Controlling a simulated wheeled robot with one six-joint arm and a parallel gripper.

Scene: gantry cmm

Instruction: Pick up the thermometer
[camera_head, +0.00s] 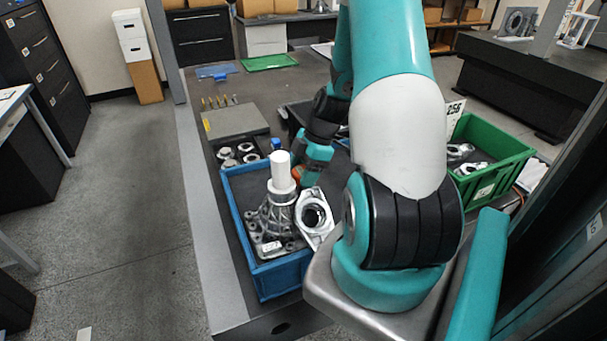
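I cannot make out a thermometer for certain in the head view. My arm reaches down over the workbench (197,190), and its dark and teal wrist ends just behind and right of a white cylinder (281,172). My gripper is small and largely hidden there, beside a small orange patch (297,173) that I cannot identify. Its fingers cannot be told apart, nor whether they hold anything. The white cylinder stands upright on a grey metal casting (277,215) in a blue crate (280,281). A small blue thing (276,144) shows just behind the cylinder.
A pale flanged part (313,217) leans in the blue crate. A grey plate (236,122), several small yellow-topped items and metal rings lie behind it. A green crate (507,149) with metal parts stands right. A green tray (268,62) lies far back. The left bench strip is clear.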

